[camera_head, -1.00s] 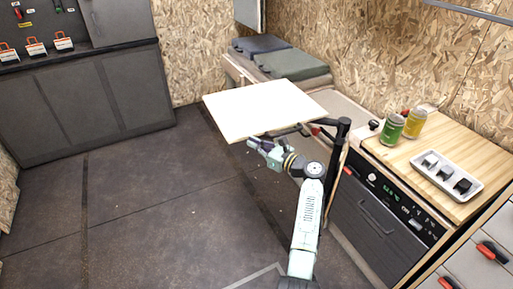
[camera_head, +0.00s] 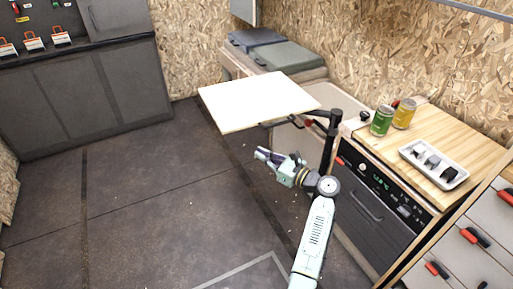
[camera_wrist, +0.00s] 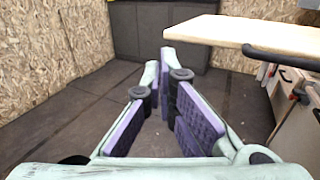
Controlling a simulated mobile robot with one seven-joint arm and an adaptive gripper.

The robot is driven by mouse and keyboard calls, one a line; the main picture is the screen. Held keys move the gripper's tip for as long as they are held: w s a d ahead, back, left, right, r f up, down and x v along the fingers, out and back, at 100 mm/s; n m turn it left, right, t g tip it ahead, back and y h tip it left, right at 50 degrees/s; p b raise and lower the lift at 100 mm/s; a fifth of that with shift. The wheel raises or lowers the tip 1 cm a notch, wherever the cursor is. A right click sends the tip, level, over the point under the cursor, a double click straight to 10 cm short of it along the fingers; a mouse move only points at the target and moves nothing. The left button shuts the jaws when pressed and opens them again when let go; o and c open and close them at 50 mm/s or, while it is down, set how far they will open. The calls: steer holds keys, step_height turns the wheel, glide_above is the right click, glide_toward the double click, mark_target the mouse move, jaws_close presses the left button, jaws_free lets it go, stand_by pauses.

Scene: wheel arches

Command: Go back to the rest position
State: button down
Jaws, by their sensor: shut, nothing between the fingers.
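My gripper (camera_head: 262,155) is in the middle of the head view, in front of and below the near edge of a pale swivel table top (camera_head: 258,101). The wrist view shows its two purple-padded fingers (camera_wrist: 160,70) close together at the tips, with nothing between them. My arm reaches up from the bottom of the head view, to the right of the open floor. The gripper is apart from the table top and from the floor.
The black table post (camera_head: 329,150) stands close to my wrist. Dark floor (camera_head: 150,200) at the left is clear. Grey cabinets (camera_head: 90,95) stand behind it.

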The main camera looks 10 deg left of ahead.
steer(key=shift+s+d, duration=0.45)
steer(key=shift+s, duration=0.25)
